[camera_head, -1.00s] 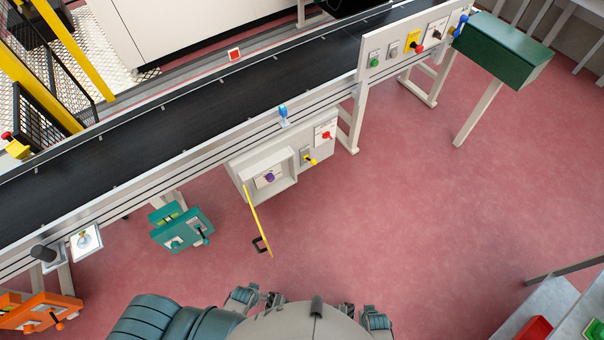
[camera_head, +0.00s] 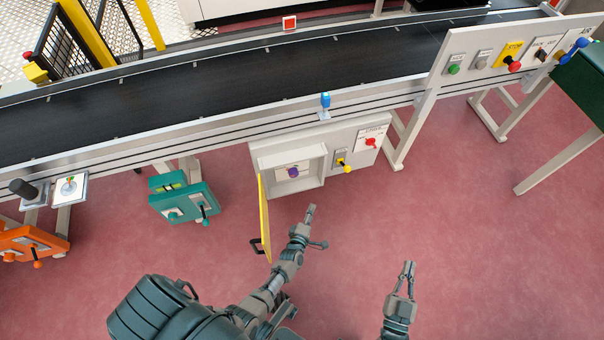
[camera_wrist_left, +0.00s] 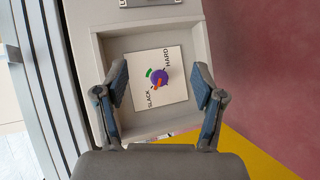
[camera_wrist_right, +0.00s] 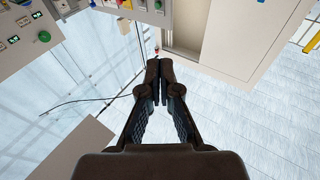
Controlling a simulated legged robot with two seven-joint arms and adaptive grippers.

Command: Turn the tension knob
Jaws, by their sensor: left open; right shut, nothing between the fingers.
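The tension knob (camera_head: 293,172) is a purple knob on a white plate inside a recessed light box (camera_head: 318,182) below the conveyor. In the left wrist view the knob (camera_wrist_left: 159,79) has an orange pointer, and its plate reads SLACK at lower left and HARD at upper right. My left gripper (camera_head: 311,208) is open, in front of the box; its fingers (camera_wrist_left: 160,92) frame the knob without touching it. The box's yellow door (camera_head: 264,220) hangs open at its left. My right gripper (camera_head: 409,265) is shut and empty over the floor, away from the box.
A yellow switch (camera_head: 346,166) and a red knob (camera_head: 370,142) sit right of the box. A teal control box (camera_head: 184,199) stands to the left. The conveyor (camera_head: 230,90) runs above.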

